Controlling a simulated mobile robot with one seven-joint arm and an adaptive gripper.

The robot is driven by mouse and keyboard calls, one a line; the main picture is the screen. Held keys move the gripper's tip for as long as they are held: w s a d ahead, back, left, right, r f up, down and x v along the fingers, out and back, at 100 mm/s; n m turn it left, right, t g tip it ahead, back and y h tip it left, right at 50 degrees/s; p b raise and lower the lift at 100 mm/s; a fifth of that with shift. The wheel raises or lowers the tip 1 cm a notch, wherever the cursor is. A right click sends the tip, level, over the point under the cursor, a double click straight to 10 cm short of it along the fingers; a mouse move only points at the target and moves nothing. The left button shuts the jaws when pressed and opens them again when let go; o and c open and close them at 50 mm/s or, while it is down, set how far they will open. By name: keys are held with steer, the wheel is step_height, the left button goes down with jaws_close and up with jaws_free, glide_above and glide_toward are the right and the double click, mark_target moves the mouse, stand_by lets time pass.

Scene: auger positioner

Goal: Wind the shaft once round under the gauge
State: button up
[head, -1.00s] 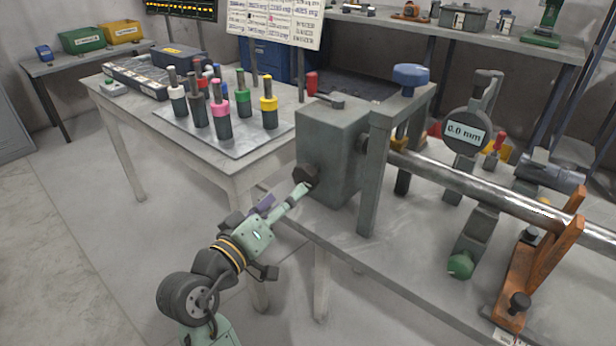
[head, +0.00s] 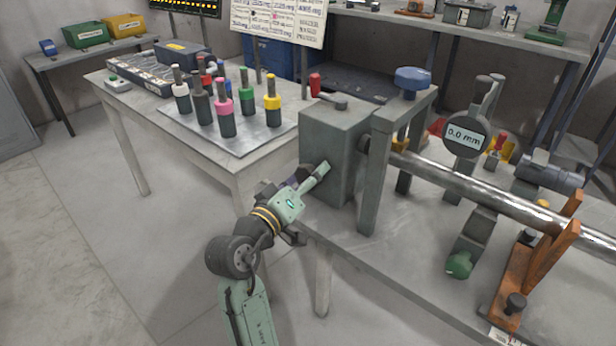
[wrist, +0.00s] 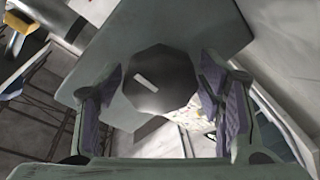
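The steel shaft (head: 475,188) runs from the grey housing (head: 328,135) to the right, resting by an orange support. The round gauge (head: 466,134) stands over it and appears to read 0.0 mm. In the wrist view, a dark many-sided knob (wrist: 162,82) with a white mark faces me on the housing's end. My gripper (wrist: 165,98) is open, its purple-padded fingers on either side of the knob with gaps showing. In the head view my gripper (head: 312,180) is against the housing's left face and hides the knob.
An orange support (head: 540,260) and a green knob (head: 460,264) stand on the bench right of my arm. A side table with a plate (head: 240,142) of several coloured-collar tools is behind left. The floor at left is clear.

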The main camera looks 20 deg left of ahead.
steer(key=c, duration=0.9)
steer(key=shift+f+m+b, duration=0.15)
steer(key=shift+m+b, duration=0.15)
steer(key=shift+b, duration=0.4)
steer(key=m+b, duration=0.2)
steer(key=b, duration=0.1)
steer(key=shift+f, duration=0.2)
steer(key=m+b, duration=0.2)
steer(key=b, duration=0.2)
steer(key=shift+m+t+h+b, duration=0.3)
steer(key=shift+m+t+b, duration=0.05)
steer(key=shift+m+t, duration=0.05)
steer(key=m+b, duration=0.4)
steer(key=b, duration=0.2)
steer(key=shift+m+h, duration=0.3)
steer(key=m+b, duration=0.2)
steer(key=b, duration=0.1)
steer(key=shift+r+m+t, duration=0.25)
steer(key=shift+m+t, duration=0.05)
steer(key=shift+m, duration=0.1)
steer(key=shift+r+m+h, duration=0.1)
steer(key=shift+m+h, duration=0.2)
steer(key=shift+h, duration=0.1)
